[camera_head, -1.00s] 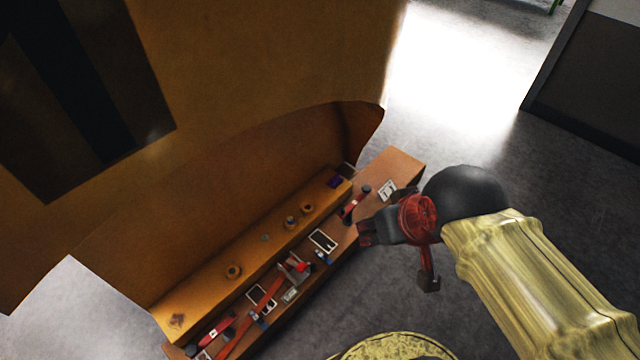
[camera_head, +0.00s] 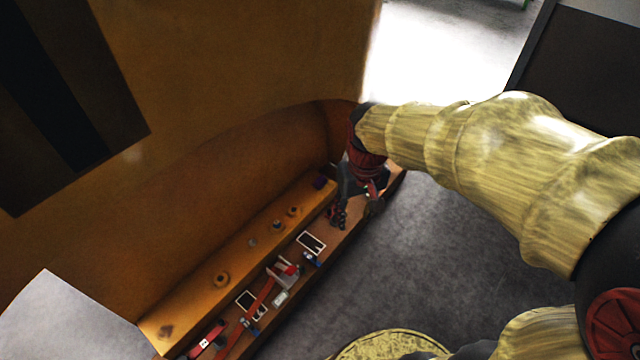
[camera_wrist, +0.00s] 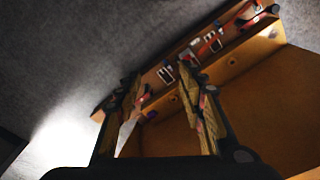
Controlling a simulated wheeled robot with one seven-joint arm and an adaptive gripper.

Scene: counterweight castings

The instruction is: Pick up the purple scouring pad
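The purple scouring pad (camera_head: 322,182) is a small dark purple block at the far end of the raised yellow-brown ledge, close to the big casting's wall. My gripper (camera_head: 338,218) points down over the lower wooden shelf, a little to the right of the pad and nearer to me, apart from it. In the wrist view my gripper (camera_wrist: 160,76) shows two fingers spread wide, with no object held between them.
The ledge (camera_head: 180,309) carries several small round parts, including a ring (camera_head: 221,279). The lower shelf holds a framed white-edged plate (camera_head: 311,242), a red-handled tool (camera_head: 262,294) and other small items. The orange casting wall (camera_head: 250,155) rises behind. Grey floor lies open at right.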

